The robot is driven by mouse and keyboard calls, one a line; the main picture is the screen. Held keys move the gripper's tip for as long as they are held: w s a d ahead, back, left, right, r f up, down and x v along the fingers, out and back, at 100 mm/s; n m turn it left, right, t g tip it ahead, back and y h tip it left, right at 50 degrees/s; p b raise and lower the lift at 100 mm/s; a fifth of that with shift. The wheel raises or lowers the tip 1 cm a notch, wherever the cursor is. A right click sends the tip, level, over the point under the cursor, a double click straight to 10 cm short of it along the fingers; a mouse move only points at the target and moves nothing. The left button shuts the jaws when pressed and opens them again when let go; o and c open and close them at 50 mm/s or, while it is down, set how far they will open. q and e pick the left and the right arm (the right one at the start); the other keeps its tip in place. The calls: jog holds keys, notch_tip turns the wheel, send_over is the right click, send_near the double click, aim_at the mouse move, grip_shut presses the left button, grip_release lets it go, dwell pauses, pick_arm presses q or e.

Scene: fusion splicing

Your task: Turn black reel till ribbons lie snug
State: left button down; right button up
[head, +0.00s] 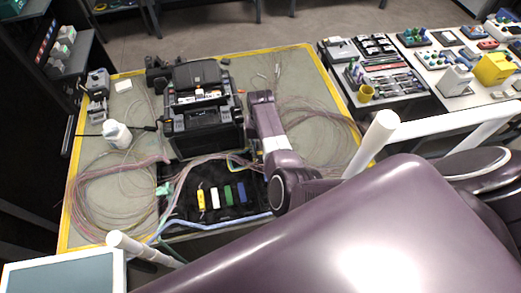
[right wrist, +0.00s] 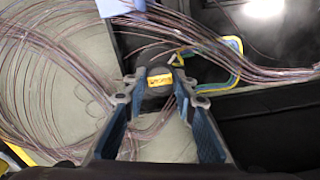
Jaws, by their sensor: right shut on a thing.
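The black reel (right wrist: 158,97), a dark round part with a yellow label (right wrist: 159,79), shows between the fingertips of my right gripper (right wrist: 160,88) in the right wrist view. The gripper is shut on it, and its blue-grey fingers sit on either side. Brown-pink ribbons (right wrist: 215,42) run past the reel in a loose bundle, and some pass beneath the fingers. In the head view, ribbons (head: 95,190) spread in wide loops on both sides of the mat. The reel itself is hard to make out there, close to my arm. My left gripper is not in view.
The black splicer (head: 205,130) stands in the middle of the yellow-edged mat (head: 150,68), left of my right arm. A white bottle (head: 116,134) stands left of it. Yellow, white, green and blue pieces (head: 228,195) lie in front. A tool table (head: 375,75) stands at the right.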

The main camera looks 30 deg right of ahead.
jog(key=m, duration=1.2)
jog(key=shift+r, duration=0.1)
jog(key=shift+m, duration=0.4)
jog(key=o, duration=1.2)
jog(key=shift+c, duration=0.2)
jog(key=shift+s, duration=0.1)
